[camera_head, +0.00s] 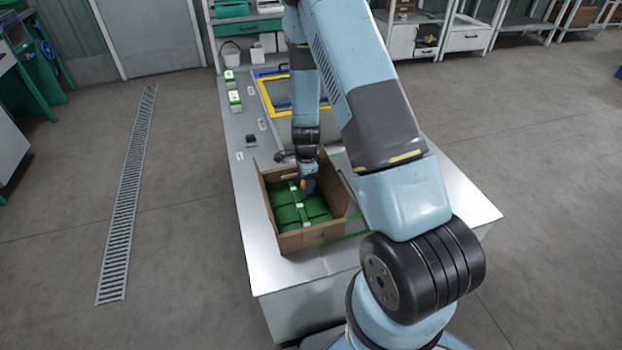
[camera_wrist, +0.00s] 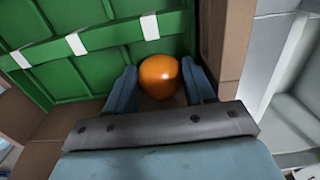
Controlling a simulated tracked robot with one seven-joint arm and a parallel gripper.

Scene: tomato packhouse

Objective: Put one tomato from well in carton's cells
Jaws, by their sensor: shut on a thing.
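My gripper (camera_wrist: 161,90) is shut on an orange-red tomato (camera_wrist: 159,76), which sits between the two fingers in the wrist view. In the head view the tomato (camera_head: 303,184) is a small orange spot at my gripper (camera_head: 307,186), over the right part of the carton. The brown carton (camera_head: 304,239) stands open on the bench. Its inside shows green cells (camera_head: 287,214) split by green dividers with white clips. In the wrist view the carton wall (camera_wrist: 225,40) is just right of my gripper. I cannot tell whether the tomato touches the cell floor.
The metal bench (camera_head: 252,215) has a well with a yellow and blue frame (camera_head: 266,100) behind the carton. Small white-and-green boxes (camera_head: 234,98) and a small black item (camera_head: 251,139) lie along its left side. The bench's right front corner is clear.

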